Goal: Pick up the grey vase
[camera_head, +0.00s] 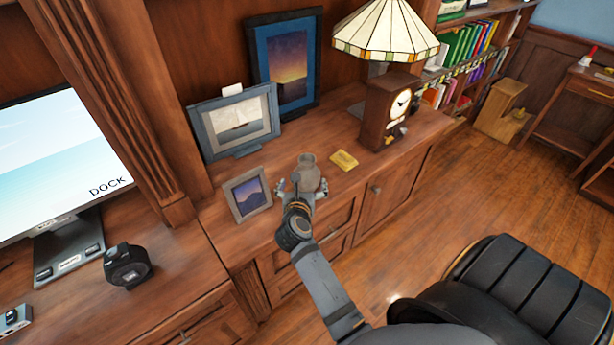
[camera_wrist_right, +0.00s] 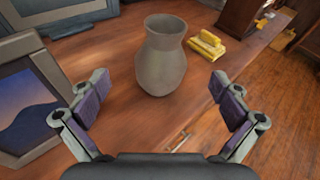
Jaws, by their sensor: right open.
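The grey vase (camera_head: 308,172) stands upright on the wooden cabinet top, between the small picture frame and a yellow object. My right gripper (camera_head: 302,190) is just in front of it in the head view. In the right wrist view the grey vase (camera_wrist_right: 161,58) stands beyond the open fingers of my right gripper (camera_wrist_right: 162,104), roughly centred between them. The gripper is open and empty, and a gap shows on each side of the vase. My left gripper is not in view.
A small picture frame (camera_head: 248,194) stands close on the left. A yellow object (camera_head: 344,160) lies on the right, with a wooden clock (camera_head: 388,112) and a lamp (camera_head: 386,32) beyond. Larger frames (camera_head: 236,122) stand behind. The cabinet's front edge is near the gripper.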

